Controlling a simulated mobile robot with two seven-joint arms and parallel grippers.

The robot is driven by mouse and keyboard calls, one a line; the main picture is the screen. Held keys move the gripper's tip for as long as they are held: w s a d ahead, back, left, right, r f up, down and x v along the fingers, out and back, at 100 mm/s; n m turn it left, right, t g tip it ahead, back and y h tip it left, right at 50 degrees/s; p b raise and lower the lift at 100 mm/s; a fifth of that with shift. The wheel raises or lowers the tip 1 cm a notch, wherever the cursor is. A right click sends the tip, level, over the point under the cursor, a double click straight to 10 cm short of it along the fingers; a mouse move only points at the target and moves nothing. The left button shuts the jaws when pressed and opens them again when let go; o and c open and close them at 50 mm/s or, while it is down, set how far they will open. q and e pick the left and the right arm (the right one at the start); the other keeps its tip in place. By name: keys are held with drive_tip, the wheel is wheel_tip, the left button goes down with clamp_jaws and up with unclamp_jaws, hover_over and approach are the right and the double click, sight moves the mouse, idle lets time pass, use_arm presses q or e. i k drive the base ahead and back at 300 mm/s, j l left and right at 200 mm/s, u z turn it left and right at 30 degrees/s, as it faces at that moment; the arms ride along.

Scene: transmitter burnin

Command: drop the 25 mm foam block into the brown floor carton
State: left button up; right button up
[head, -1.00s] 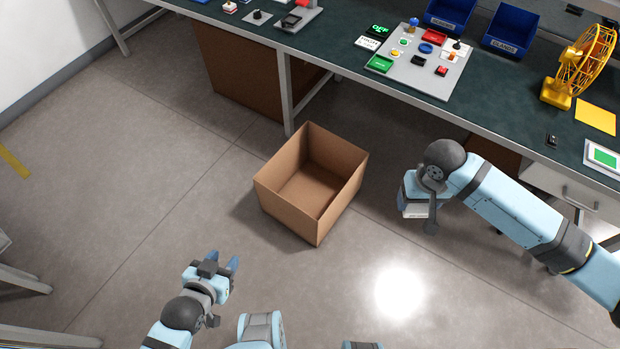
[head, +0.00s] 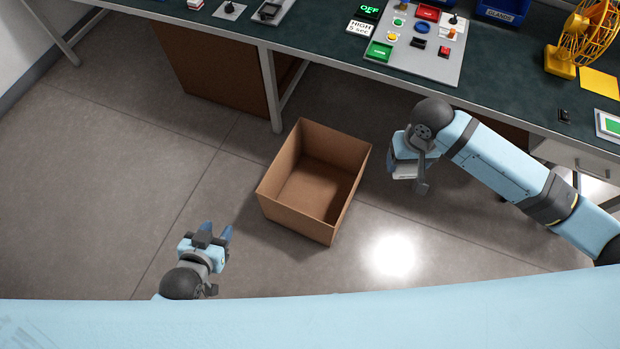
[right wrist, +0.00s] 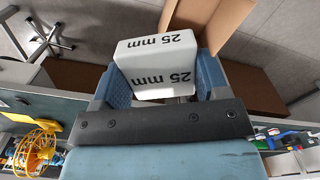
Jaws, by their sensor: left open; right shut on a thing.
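The white foam block (right wrist: 155,62), printed "25 mm", is held between the two blue fingers of my right gripper (right wrist: 160,85) in the right wrist view. In the head view my right gripper (head: 404,168) is up to the right of the brown carton, and part of the block (head: 403,172) shows below it. The open brown floor carton (head: 335,222) stands on the floor and looks empty. Part of the carton also shows behind the block in the right wrist view (right wrist: 232,20). My left gripper (head: 216,235) is open and empty, left of the carton.
A long bench (head: 330,50) runs along the back, with a control panel (head: 455,70), a yellow fan (head: 575,45) and a blue bin (head: 500,10). A bench leg (head: 270,90) stands just behind the carton.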

sight(318, 196)
drive_tip(key=i+j+z, duration=0.1)
drive_tip(key=i+j, duration=0.15)
drive_tip(key=i+j+z, duration=0.1)
drive_tip(key=j, duration=0.4)
drive_tip(key=i+j, duration=0.3)
drive_tip(key=i+j+z, duration=0.15)
drive_tip(key=j, duration=0.3)
drive_tip(key=i, duration=0.05)
